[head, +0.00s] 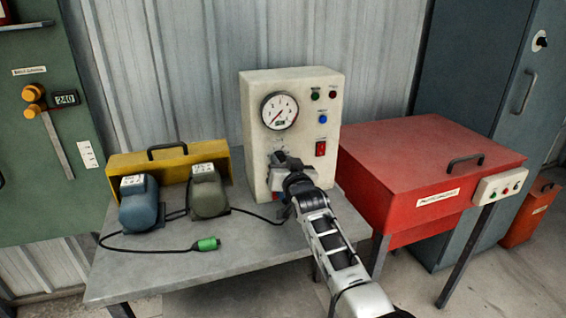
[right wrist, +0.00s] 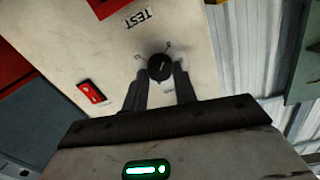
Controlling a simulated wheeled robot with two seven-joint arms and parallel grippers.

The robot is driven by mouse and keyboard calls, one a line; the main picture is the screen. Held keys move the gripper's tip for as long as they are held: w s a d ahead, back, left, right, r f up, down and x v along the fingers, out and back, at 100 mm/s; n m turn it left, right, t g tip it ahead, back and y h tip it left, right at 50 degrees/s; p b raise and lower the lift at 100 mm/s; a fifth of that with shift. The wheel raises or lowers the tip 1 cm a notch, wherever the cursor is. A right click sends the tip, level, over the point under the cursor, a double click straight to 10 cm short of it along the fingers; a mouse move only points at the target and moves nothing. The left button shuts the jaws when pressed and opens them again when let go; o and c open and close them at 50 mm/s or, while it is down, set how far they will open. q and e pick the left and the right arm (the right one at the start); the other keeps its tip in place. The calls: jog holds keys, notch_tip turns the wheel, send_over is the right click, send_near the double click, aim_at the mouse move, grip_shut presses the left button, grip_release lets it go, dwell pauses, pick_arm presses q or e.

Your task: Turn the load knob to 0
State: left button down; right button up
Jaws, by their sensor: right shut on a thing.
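The load knob (right wrist: 160,67) is a round black dial on the pale face of the test box (head: 253,130). In the right wrist view it sits between the tips of my right gripper (right wrist: 163,80), which is shut on it. Small marks and the word TEST show on the panel near it. In the head view my right gripper (head: 280,160) reaches the lower front of the box and hides the knob. I cannot read which mark the knob points to. My left gripper does not show.
The box carries a round gauge (head: 279,110), a red switch (head: 320,148) and small lamps. A blue unit (head: 140,205), a grey unit (head: 208,192) and a green-ended cable (head: 208,244) lie left on the grey table (head: 150,275). A red cabinet (head: 425,150) stands right.

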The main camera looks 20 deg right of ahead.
jog(key=shift+r, duration=0.15)
dwell(0.3)
jog(key=o, duration=1)
jog(key=shift+c, duration=0.2)
jog(key=s, duration=1.6)
jog(key=shift+p, duration=0.3)
jog(key=shift+a+r, duration=0.1)
jog(key=s+a+f+n+g+y, duration=0.1)
jog(key=s+a+f+n+g, duration=0.1)
jog(key=s+f, duration=0.8)
jog(key=s+a+f+n+g+y, duration=0.2)
jog(key=s+a+f+n+g, duration=0.1)
jog(key=s+f, duration=0.8)
jog(key=s+a+g, duration=0.1)
jog(key=s+g, duration=0.1)
jog(key=s, duration=0.3)
jog(key=shift+f+g, duration=0.2)
jog(key=shift+g, duration=0.1)
